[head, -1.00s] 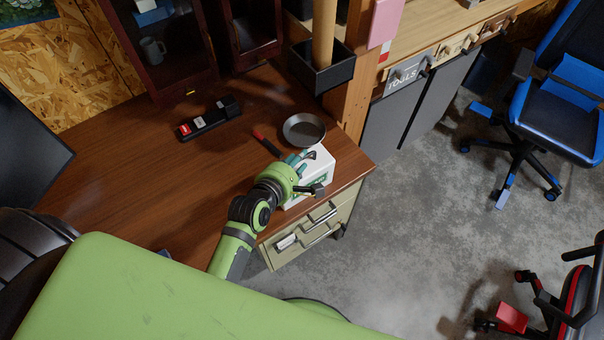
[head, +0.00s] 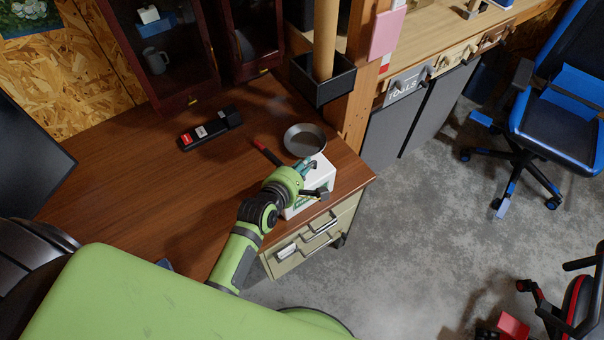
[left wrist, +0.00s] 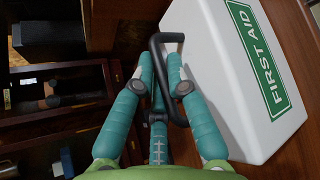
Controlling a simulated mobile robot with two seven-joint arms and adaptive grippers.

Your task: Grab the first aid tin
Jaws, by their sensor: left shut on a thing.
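The first aid tin is a white box with a green "FIRST AID" label and a dark handle. In the head view the tin (head: 321,178) is at the right end of the brown desk, partly hidden behind my left gripper (head: 308,172). In the left wrist view the tin (left wrist: 235,75) fills the upper right, with its dark handle (left wrist: 157,60) between the teal fingers. My left gripper (left wrist: 160,82) is shut on that handle. I cannot tell whether the tin touches the desk. My right gripper is not in view.
A grey round pan (head: 304,139) lies just behind the tin, with a red-handled tool (head: 267,152) beside it. A black box-like item (head: 211,128) lies farther left on the desk (head: 120,190). A dark cabinet (head: 165,60) and wooden post (head: 362,90) stand behind. The desk's middle is clear.

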